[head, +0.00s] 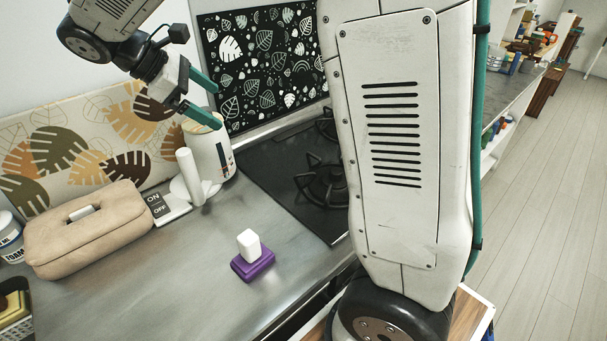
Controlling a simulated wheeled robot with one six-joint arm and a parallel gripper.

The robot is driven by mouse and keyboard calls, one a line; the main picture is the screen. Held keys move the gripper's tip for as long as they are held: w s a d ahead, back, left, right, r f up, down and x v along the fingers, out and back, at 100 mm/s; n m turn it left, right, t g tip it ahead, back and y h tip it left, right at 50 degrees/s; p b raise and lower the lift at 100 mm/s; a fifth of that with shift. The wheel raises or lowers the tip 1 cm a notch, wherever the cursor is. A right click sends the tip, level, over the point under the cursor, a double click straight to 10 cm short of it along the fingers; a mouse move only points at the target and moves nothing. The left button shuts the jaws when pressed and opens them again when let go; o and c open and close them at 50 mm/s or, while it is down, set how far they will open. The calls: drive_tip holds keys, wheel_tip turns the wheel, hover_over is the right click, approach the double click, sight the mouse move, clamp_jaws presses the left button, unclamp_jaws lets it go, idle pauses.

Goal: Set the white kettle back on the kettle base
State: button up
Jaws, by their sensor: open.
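The white kettle (212,158) stands upright at the back of the counter, beside the stove. It has a pale wood-coloured lid, a dark gauge strip on its right side and a thick white handle (190,177) toward the front left. A white flat piece, seemingly the kettle base (179,188), shows at its lower left, partly hidden by the handle. I cannot tell whether the kettle is seated on it. My gripper (214,106), with teal fingers, is open and empty. Its fingers are at the height of the lid in the picture, the lower one overlapping the kettle's top; contact is unclear.
A beige bag (88,232) is further left, near a white FOAM container (10,238). A purple block with a white piece (253,263) sits in front. The black stove (290,185) is right. Front counter is mostly clear.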

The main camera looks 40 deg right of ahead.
drive_tip(key=s+f+m+t+y, duration=0.1)
drive_tip(key=s+m+y, duration=0.3)
drive_tip(key=s, duration=0.9)
drive_tip(key=s+d+f+m+t+y, duration=0.1)
drive_tip(key=s+f+m+t+y, duration=0.1)
drive_tip(key=s+m, duration=0.5)
drive_tip(key=s+f+y, duration=0.1)
drive_tip(key=s+y, duration=0.1)
drive_tip(key=s, duration=0.4)
drive_tip(key=shift+s+d+m, duration=0.25)
drive_tip(key=shift+m, duration=0.15)
